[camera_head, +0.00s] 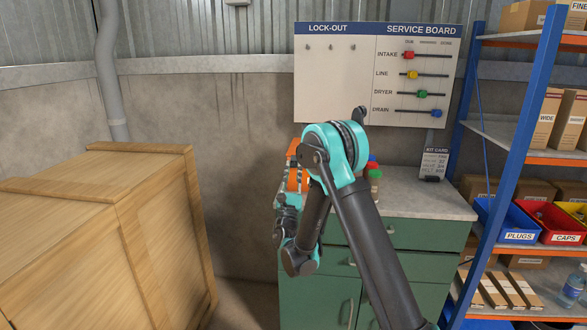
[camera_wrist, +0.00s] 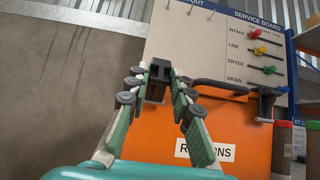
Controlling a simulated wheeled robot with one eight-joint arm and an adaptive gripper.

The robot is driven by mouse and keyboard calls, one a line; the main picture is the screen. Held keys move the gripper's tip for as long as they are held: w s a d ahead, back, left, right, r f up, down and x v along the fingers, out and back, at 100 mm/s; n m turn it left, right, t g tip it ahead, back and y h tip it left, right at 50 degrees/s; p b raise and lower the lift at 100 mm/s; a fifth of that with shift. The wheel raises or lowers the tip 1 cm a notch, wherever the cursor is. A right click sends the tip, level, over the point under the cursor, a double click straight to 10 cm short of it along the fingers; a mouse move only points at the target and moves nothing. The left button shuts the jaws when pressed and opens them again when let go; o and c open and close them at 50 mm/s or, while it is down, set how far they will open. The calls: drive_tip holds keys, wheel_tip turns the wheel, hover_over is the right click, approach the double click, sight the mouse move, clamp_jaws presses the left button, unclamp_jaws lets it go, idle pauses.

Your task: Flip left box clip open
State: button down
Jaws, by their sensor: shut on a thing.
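The orange box (camera_wrist: 245,125) stands below the service board in the wrist view, with a partly covered white label (camera_wrist: 222,151) on its front. My gripper (camera_wrist: 161,84) reaches over its left part. The fingers are shut on the dark left clip (camera_wrist: 159,70) at the box's upper left edge. The fingers partly cover this clip, so its exact angle is hard to tell. A black handle (camera_wrist: 222,84) lies along the top, and a dark right clip (camera_wrist: 265,101) sits at the right. In the head view the box (camera_head: 293,147) is mostly hidden behind my arm.
The green cabinet (camera_head: 410,262) has a grey worktop (camera_head: 425,203). The service board (camera_head: 345,95) hangs behind it. A wooden crate (camera_head: 150,230) stands at the left. Blue-framed shelving (camera_head: 520,130) with bins and cartons stands at the right. A kit card (camera_head: 434,163) stands on the worktop.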

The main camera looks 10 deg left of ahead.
drive_tip(key=shift+f+t, duration=0.15)
drive_tip(key=shift+t, duration=0.25)
drive_tip(key=c, duration=1.3)
unclamp_jaws()
wheel_tip(320, 180, up, 10)
drive_tip(key=shift+r, duration=0.1)
